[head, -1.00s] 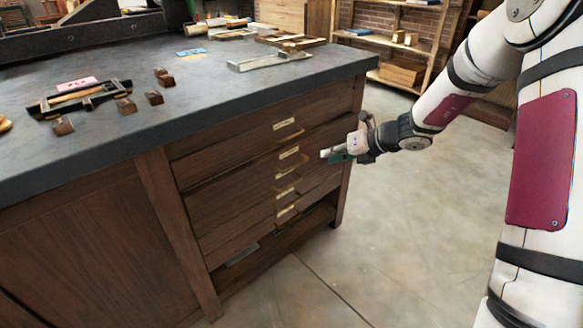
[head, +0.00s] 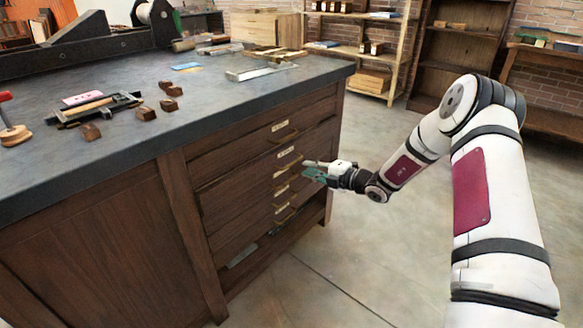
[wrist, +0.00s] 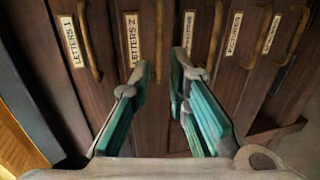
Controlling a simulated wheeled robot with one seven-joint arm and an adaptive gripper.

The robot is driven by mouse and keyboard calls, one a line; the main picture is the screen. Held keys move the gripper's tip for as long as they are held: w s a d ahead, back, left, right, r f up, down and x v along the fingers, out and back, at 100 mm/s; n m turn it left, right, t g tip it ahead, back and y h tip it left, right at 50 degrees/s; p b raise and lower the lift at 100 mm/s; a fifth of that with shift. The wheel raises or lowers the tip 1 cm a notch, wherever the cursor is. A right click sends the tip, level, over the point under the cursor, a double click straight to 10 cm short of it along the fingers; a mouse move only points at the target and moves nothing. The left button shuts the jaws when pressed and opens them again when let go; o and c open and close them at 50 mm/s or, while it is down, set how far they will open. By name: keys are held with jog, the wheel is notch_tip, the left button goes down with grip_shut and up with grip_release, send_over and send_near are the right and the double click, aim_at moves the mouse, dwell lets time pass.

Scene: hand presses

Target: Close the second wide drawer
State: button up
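The second wide drawer (head: 235,195) is in the dark wooden cabinet under the grey top, just below the top drawer (head: 235,156). Its front looks slightly proud of the others; I cannot tell how far. In the wrist view its front carries a "LETTERS 2" label (wrist: 132,38) and a brass handle (wrist: 158,35). My gripper (head: 312,172) is in front of the drawers at their right part, fingers toward the fronts. In the wrist view my gripper (wrist: 160,72) is open, its teal-padded fingers apart with nothing between the tips. Whether a tip touches a front is unclear.
Other labelled drawers, including one marked "PICTURES" (wrist: 234,33), have protruding brass handles close by. An open lower shelf (head: 262,252) is beneath. Wooden blocks (head: 146,113) and tools lie on the worktop. The floor (head: 380,245) right of the cabinet is clear.

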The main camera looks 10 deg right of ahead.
aim_at(292, 163)
jog(key=b+x, duration=0.2)
jog(key=x, duration=0.6)
jog(key=shift+w+a, duration=0.15)
jog(key=shift+w, duration=0.05)
grip_shut()
